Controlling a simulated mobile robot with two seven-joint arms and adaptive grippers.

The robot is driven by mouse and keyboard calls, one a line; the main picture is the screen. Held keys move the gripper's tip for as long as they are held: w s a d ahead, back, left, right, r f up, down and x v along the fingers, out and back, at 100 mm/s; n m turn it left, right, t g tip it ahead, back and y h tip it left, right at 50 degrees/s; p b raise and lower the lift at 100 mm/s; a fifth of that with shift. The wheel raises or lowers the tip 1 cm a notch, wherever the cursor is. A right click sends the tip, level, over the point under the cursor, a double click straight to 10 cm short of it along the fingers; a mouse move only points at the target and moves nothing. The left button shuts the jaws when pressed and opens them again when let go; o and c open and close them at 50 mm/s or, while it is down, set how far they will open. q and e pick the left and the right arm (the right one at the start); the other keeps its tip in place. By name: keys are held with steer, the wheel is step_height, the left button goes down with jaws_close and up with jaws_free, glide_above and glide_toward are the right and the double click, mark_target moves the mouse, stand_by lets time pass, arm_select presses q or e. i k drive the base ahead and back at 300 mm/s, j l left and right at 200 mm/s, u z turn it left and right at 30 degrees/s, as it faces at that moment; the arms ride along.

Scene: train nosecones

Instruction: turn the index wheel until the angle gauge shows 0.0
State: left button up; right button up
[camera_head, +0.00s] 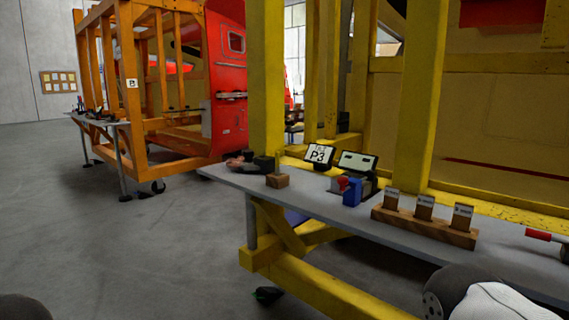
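A small display with a pale screen and dark marks (358,162) stands tilted on the grey bench; it may be the angle gauge, but no reading can be made out. Below it is a small device with a red part (345,183) and a blue block (352,193). I cannot tell whether the red part is the index wheel. Neither gripper shows. A white and black part of my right arm is at the bottom right, well short of the device, and a dark rounded shape is at the bottom left corner.
The grey bench (310,205) runs along a yellow frame (266,90). It carries a P3 sign (320,155), a wooden block (277,181), a wooden rack with several labelled pieces (424,224) and a red-handled tool (540,235). Open floor (150,250) lies left, before an orange frame (150,80).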

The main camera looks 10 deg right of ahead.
mark_target(245, 162)
steer(key=i+j+z, duration=0.8)
steer(key=j, duration=0.2)
steer(key=i+j+z, duration=0.3)
steer(key=j, duration=0.15)
steer(key=i+j+z, duration=0.25)
steer(key=j, duration=0.2)
steer(key=k, duration=0.1)
